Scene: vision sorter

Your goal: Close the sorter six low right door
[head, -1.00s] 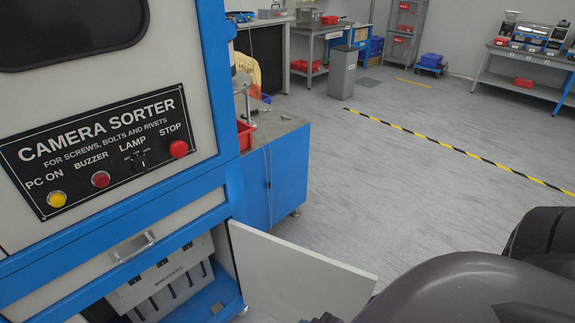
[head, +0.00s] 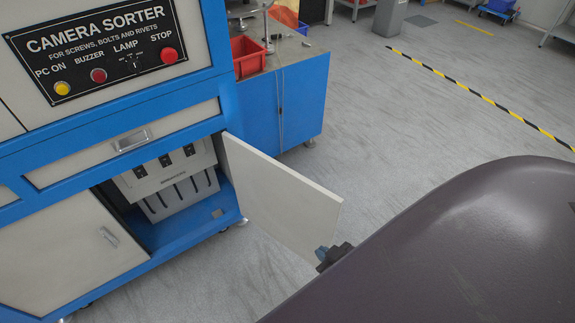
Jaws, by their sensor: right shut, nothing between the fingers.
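The camera sorter (head: 95,170) is a blue-framed cabinet with pale panels on the left of the head view. Its low right door (head: 275,194) is a pale panel that stands open, swung outward, hinged at the cabinet's right edge. My right gripper (head: 326,259) is small and dark, near the lower outer corner of that door. It is shut and holds nothing. I cannot tell whether it touches the door. My dark arm hides most of the lower right of the view. My left gripper is not in view.
The low left door (head: 65,250) is closed. Inside the open compartment is a pale slotted unit (head: 172,180). A blue side cabinet (head: 285,105) with a red bin (head: 248,56) stands behind the open door. Grey floor (head: 400,120) is free to the right.

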